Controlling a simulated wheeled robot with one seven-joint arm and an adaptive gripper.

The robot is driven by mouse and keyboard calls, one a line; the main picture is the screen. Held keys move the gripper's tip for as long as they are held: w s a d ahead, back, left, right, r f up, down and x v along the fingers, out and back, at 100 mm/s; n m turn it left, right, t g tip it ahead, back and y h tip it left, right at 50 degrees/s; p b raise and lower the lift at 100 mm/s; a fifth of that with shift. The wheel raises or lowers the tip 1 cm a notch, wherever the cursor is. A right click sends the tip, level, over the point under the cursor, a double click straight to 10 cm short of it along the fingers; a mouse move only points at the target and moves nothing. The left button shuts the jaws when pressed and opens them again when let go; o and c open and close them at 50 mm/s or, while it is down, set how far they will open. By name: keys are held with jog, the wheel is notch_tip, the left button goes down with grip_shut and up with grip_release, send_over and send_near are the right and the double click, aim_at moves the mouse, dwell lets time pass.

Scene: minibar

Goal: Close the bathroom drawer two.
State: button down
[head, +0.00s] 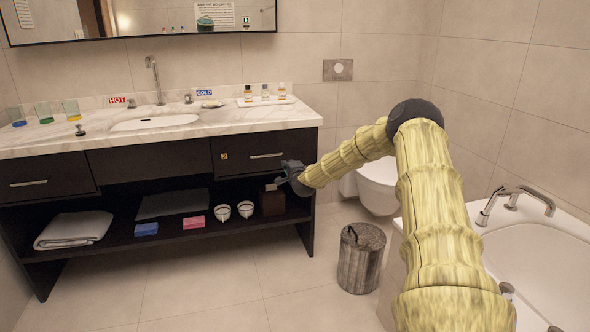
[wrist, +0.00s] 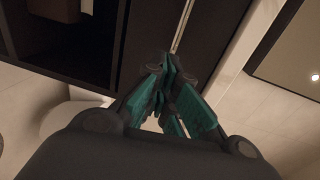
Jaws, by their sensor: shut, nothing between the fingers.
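The dark vanity has a right drawer (head: 235,153) with a silver bar handle and a small orange mark, and a left drawer (head: 65,170) with a similar handle. No label tells which is drawer two. The right drawer's front looks about flush, but I cannot tell whether a small gap is left. My gripper (head: 279,184) is just below the right drawer's right end, in front of the open shelf. In the wrist view my gripper (wrist: 168,72) is shut and empty, close to a dark front with a metal handle (wrist: 183,25); contact is unclear.
The open shelf (head: 180,229) holds a towel (head: 75,230), two cups (head: 222,212) and small boxes. The marble counter (head: 240,116) carries glasses and bottles. A toilet (head: 378,184), a bin (head: 361,262) and a bathtub (head: 540,265) stand to the right. Floor in front of the vanity is clear.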

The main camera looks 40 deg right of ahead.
jog(key=p+v, duration=0.1)
jog(key=v, duration=0.6)
jog(key=shift+a, duration=0.15)
